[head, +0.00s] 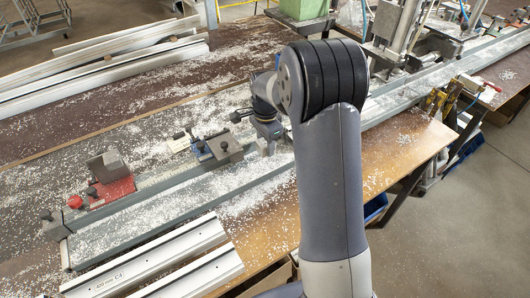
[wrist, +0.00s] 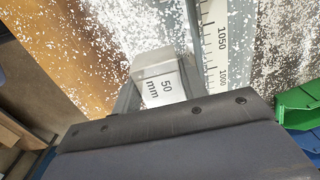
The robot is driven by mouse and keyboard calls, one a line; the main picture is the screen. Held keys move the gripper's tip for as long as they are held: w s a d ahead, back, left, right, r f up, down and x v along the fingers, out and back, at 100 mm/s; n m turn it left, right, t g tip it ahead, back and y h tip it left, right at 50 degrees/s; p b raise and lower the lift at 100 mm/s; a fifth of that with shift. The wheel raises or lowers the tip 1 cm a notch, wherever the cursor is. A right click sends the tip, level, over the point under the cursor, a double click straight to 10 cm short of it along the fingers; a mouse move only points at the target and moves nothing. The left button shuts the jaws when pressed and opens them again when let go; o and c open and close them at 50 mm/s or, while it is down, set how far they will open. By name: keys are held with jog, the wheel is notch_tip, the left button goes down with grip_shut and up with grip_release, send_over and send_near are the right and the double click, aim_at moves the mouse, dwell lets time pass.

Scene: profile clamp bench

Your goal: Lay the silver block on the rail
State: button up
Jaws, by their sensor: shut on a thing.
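The silver block (wrist: 162,76), marked "50 mm", shows in the wrist view just beyond the dark edge of my gripper. My gripper (head: 267,147) is shut on the block, low over the bench; in the head view my arm hides part of it. The rail (head: 175,207) is a long grey metal channel running from lower left to upper right, strewn with pale chips. In the wrist view the block is beside the rail's ruler strip (wrist: 214,45). I cannot tell whether the block touches the rail.
A red clamp stop (head: 110,192) and a dark grey stop (head: 222,150) stand along the rail, left of my gripper. White profiles (head: 150,262) lie in front, and more (head: 100,65) lie at the back left. A green bin (wrist: 300,105) shows at the wrist view's right edge.

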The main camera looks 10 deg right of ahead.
aim_at(265, 153)
jog(key=shift+f+p, duration=0.35)
jog(key=shift+f, duration=1.75)
jog(key=shift+f, duration=0.1)
jog(key=o, duration=0.9)
jog(key=shift+c, duration=0.2)
notch_tip(265, 153, up, 12)
jog(key=shift+r+b, duration=0.15)
jog(key=shift+b, duration=0.55)
notch_tip(265, 153, down, 12)
jog(key=shift+f+p, duration=0.1)
jog(key=shift+p, duration=0.6)
jog(key=shift+r+b, duration=0.35)
jog(key=shift+r, duration=1.4)
